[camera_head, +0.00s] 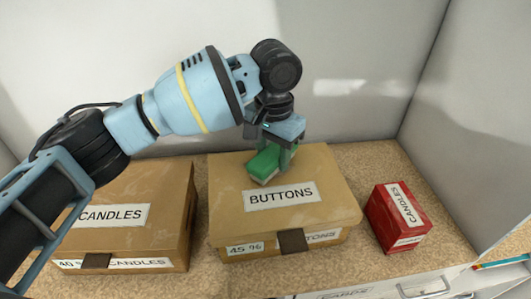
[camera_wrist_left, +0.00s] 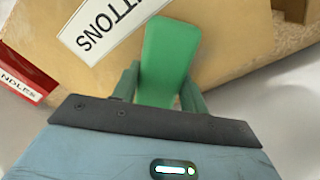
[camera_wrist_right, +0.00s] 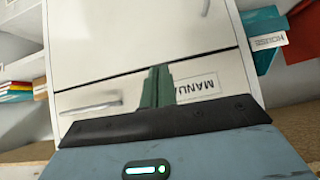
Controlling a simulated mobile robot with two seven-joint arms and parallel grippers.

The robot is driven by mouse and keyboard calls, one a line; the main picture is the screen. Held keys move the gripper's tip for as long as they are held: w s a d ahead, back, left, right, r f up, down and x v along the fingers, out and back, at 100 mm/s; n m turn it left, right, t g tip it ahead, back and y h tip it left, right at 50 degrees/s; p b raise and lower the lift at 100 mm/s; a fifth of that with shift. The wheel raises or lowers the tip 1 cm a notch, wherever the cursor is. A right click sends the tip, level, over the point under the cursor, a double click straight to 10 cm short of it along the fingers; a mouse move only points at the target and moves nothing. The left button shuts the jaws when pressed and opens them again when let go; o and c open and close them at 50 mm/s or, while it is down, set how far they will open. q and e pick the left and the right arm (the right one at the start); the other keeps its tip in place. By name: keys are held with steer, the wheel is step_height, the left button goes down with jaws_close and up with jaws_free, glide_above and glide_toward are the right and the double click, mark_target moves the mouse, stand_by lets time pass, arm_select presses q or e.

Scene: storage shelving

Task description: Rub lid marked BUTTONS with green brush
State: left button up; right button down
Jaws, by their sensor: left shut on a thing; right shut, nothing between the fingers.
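The box marked BUTTONS stands on the shelf, and its lid (camera_head: 325,205) is tan with a white BUTTONS label. My left gripper (camera_head: 276,153) is shut on the green brush (camera_head: 265,163), over the rear part of the lid behind the label. The brush is low at the lid surface; I cannot tell for sure whether it touches. In the left wrist view the green brush (camera_wrist_left: 165,55) lies between the fingers, beside the label on the lid (camera_wrist_left: 205,42). My right gripper (camera_wrist_right: 158,72) is shut and empty, facing a white drawer front; it is not in the head view.
A tan CANDLES box (camera_head: 150,200) stands left of the BUTTONS box. A small red CANDLES box (camera_head: 393,217) stands to its right. Walls close the back and right. Speckled shelf (camera_head: 360,160) is bare between the boxes and the back wall.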

mark_target(254, 157)
arm_select(q)
steer(key=shift+d+f, duration=0.1)
steer(key=shift+f, duration=0.05)
steer(key=shift+w+d, duration=0.25)
steer(key=shift+d, duration=0.65)
steer(key=shift+w+d, duration=0.25)
steer(key=shift+d, duration=0.65)
arm_select(e)
steer(key=shift+d+f, duration=0.1)
steer(key=shift+d, duration=0.1)
arm_select(q)
steer(key=shift+r+p, duration=0.25)
steer(key=shift+p, duration=0.05)
steer(key=shift+s+a+f, duration=0.1)
steer(key=shift+s+a, duration=0.15)
steer(key=shift+a, duration=0.65)
steer(key=shift+s+a+f, duration=0.1)
steer(key=shift+s+a, duration=0.05)
steer(key=shift+a, duration=0.35)
steer(key=shift+s+a+f, duration=0.1)
steer(key=shift+a, duration=0.4)
arm_select(e)
steer(key=shift+w+r, duration=0.65)
steer(key=shift+r, duration=0.2)
arm_select(q)
steer(key=shift+a, duration=0.1)
